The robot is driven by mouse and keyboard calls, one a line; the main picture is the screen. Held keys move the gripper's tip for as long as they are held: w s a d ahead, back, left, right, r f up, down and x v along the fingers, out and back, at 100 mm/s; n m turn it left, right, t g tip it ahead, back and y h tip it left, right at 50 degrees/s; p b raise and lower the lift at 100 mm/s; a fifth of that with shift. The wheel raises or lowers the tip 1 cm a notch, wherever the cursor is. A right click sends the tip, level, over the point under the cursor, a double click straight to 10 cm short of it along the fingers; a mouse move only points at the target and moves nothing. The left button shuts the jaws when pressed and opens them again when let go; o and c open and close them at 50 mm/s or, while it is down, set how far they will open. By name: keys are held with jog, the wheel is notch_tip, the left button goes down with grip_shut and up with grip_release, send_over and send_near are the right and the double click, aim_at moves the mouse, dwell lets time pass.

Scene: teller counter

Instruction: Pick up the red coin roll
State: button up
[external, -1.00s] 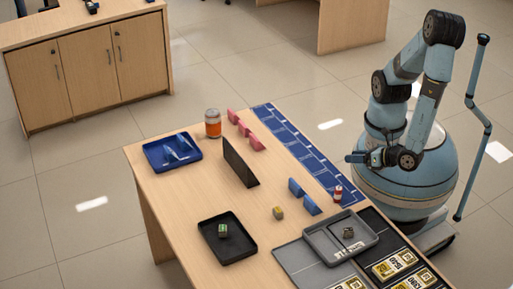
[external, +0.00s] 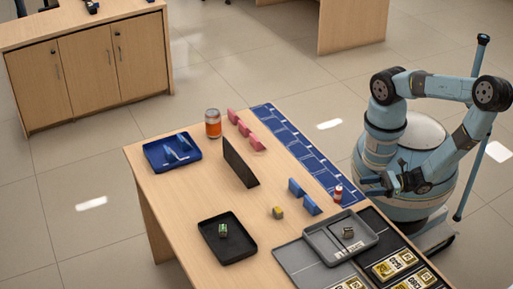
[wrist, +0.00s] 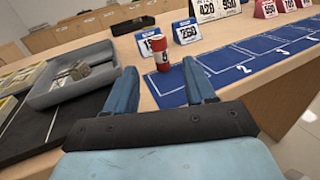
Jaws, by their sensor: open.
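The red coin roll (external: 338,193) stands upright at the near end of the blue numbered mat, by the table's right edge. In the wrist view the red coin roll (wrist: 160,54) has a white band and stands just beyond the gap between my fingers. My gripper (wrist: 158,82) is open and empty, its two blue fingers pointing toward the roll without touching it. In the external view my gripper (external: 365,186) is to the right of the roll, off the table's edge.
The blue mat (wrist: 258,75) runs along the table edge. Blue price signs (wrist: 186,31) stand behind the roll. A grey tray (wrist: 40,94) with a bundle in it lies to the left. A black tray (external: 242,253) and a dark upright divider (external: 238,163) are farther off.

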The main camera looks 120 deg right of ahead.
aim_at(339, 188)
jog(key=x, duration=1.1)
jog(key=shift+w, duration=0.35)
grip_shut()
